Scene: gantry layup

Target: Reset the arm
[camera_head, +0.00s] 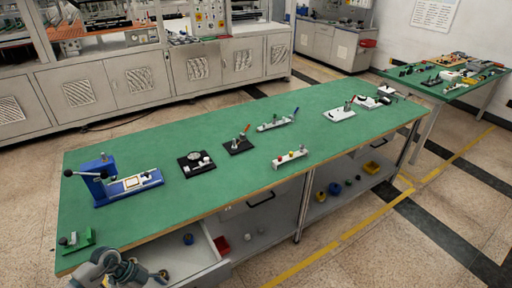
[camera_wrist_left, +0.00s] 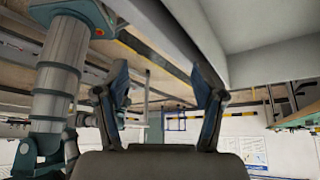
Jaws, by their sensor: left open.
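My left gripper (camera_wrist_left: 160,82) shows in the left wrist view with its two blue-tipped fingers spread apart. Nothing is between the fingers. In the head view, a grey part of my arm shows at the bottom left, beside the near left corner of the green table (camera_head: 240,175); the fingers cannot be made out there. My right gripper is in neither view.
The table holds a blue press (camera_head: 100,180), a green fixture (camera_head: 76,240), black fixtures (camera_head: 197,163) and white fixtures (camera_head: 290,157). An open drawer (camera_head: 190,258) juts out below its near left side. A second green table (camera_head: 440,85) stands back right. Tabletop gaps are clear.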

